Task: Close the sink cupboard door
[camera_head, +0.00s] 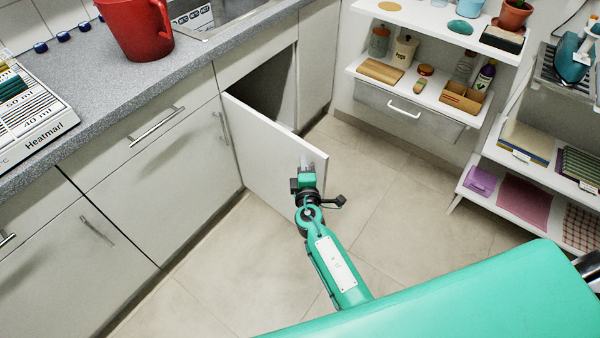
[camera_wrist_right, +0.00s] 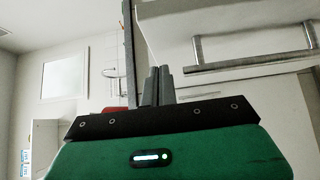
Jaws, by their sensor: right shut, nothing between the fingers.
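The white sink cupboard door (camera_head: 265,145) stands open, swung out from the cabinet front, with the dark cupboard opening (camera_head: 272,88) behind it. My right gripper (camera_head: 304,163) is at the door's free outer end, in front of the face turned to the head camera. Its fingers (camera_wrist_right: 158,85) are shut and empty in the right wrist view, close beside pale panels. I cannot tell whether they touch the door. A metal bar handle (camera_wrist_right: 250,62) shows at the right of that view. My left gripper is not in view.
White shelves (camera_head: 425,95) with small goods stand beyond the door, and a low rack (camera_head: 520,200) is at right. The tiled floor (camera_head: 215,275) around the door is clear.

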